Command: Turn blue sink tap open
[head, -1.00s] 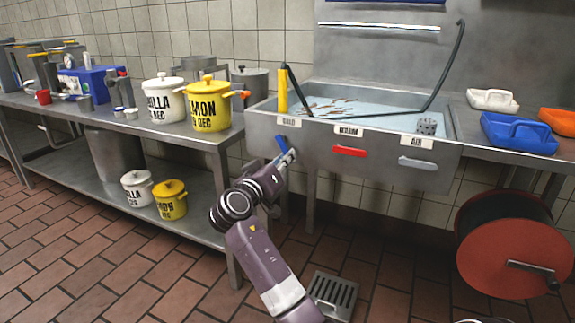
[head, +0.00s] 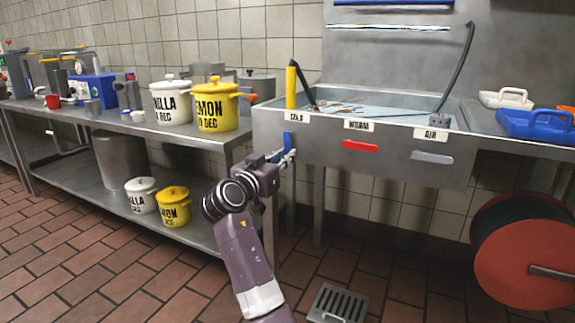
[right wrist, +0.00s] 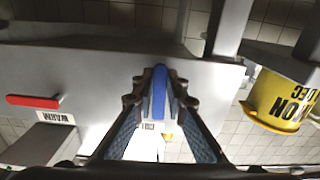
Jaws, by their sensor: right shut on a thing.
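The blue tap handle (head: 287,138) is on the front of the metal sink (head: 400,160), under the COLD label (head: 296,116). It stands upright. My right gripper (head: 285,157) is at its lower part and is shut on it. In the right wrist view the blue handle (right wrist: 160,88) lies between the two fingers of my right gripper (right wrist: 160,95). The red handle (head: 361,146) under WARM and the grey handle (head: 432,157) under AIR lie level. My left gripper is not in view.
A metal table with a yellow LEMON pot (head: 215,107) and a white pot (head: 170,104) stands left of the sink. A red hose reel (head: 520,262) is at the lower right. Blue (head: 535,126) and white (head: 505,98) trays lie right of the basin.

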